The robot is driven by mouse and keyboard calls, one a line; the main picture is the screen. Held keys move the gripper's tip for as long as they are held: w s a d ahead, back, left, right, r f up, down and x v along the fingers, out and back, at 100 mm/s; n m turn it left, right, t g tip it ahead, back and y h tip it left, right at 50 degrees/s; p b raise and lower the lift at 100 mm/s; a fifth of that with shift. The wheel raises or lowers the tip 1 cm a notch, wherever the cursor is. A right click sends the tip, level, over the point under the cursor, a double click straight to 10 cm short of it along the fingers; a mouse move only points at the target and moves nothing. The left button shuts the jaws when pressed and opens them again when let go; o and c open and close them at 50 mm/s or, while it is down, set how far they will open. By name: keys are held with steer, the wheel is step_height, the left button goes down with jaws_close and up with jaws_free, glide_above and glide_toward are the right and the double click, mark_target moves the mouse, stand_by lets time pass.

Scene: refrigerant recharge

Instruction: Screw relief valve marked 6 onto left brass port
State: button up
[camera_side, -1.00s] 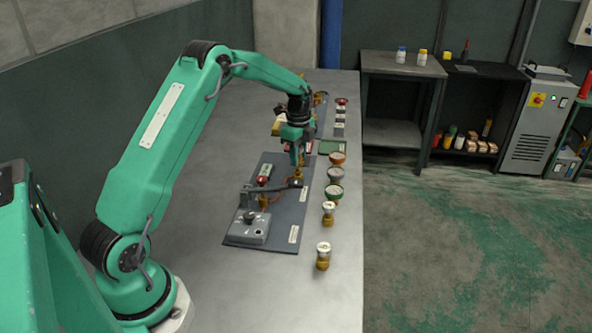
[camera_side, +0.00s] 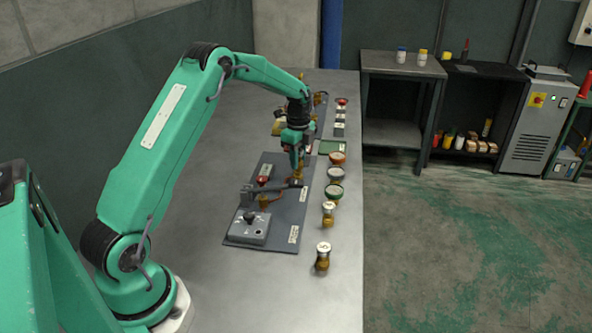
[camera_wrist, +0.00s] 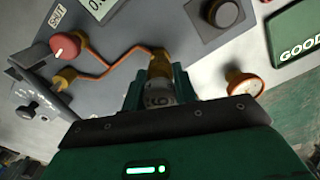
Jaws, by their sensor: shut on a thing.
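My gripper (camera_wrist: 160,92) is shut on the relief valve (camera_wrist: 157,95), a pale cylinder with a 6 on its side. In the wrist view a brass fitting (camera_wrist: 158,64) at the end of a copper pipe is in line with the valve's far end. They seem to meet, but I cannot tell if the thread is engaged. Another brass fitting (camera_wrist: 66,77) is at the pipe's left end. In the side view my gripper (camera_side: 297,168) points down over the far part of the grey panel (camera_side: 270,170), with brass just below its fingers. The fingers hide most of the valve there.
A grey switch box (camera_side: 248,228) is at the panel's near end. Several gauges and valves, including a white-topped one (camera_side: 323,256), line the bench's right edge.

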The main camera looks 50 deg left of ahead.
steer(key=shift+f, duration=0.4)
stand_by(0.3)
